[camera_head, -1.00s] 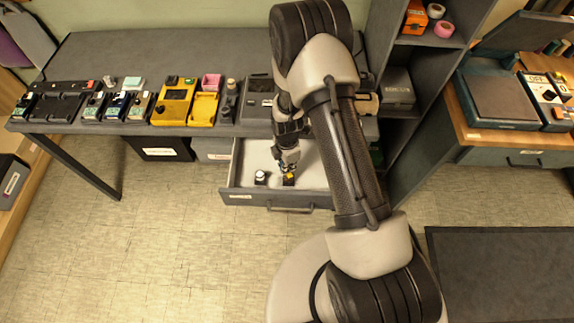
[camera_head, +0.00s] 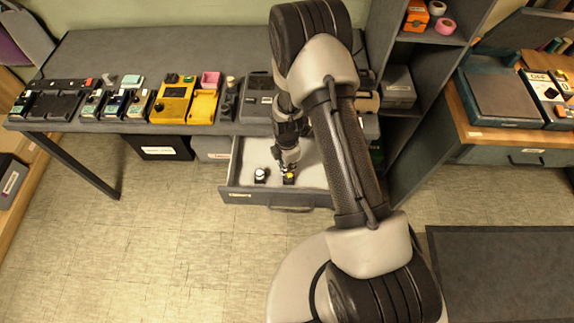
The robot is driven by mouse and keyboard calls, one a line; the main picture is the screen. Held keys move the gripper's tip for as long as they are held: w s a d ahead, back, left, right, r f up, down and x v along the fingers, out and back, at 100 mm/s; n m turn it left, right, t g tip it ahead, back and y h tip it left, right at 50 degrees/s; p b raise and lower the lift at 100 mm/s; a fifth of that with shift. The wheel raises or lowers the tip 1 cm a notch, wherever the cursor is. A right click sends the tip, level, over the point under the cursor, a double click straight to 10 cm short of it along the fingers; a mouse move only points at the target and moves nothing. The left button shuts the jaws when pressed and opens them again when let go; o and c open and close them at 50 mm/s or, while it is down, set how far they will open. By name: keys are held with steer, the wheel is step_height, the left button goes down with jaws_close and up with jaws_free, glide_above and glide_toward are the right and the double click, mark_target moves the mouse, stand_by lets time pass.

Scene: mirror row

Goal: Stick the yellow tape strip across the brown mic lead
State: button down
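My gripper (camera_head: 288,168) points down into the open drawer (camera_head: 240,190) under the long dark table. Its fingertips are at or just above a small dark item with a yellow top (camera_head: 289,178). I cannot tell whether that item is the yellow tape strip, nor whether the fingers are open or shut on it. A small black and white round item (camera_head: 260,175) stands to the left in the same drawer. I cannot make out a brown mic lead. My arm hides the right part of the drawer and table.
The dark table (camera_head: 150,55) carries a row of devices along its front edge, including a yellow unit (camera_head: 172,103) and a pink-topped box (camera_head: 210,80). A shelf (camera_head: 440,38) with tape rolls stands right. The floor at left is clear.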

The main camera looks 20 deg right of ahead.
stand_by(0.3)
steer(key=c, duration=1.7)
jaws_free()
step_height(320, 180, up, 12)
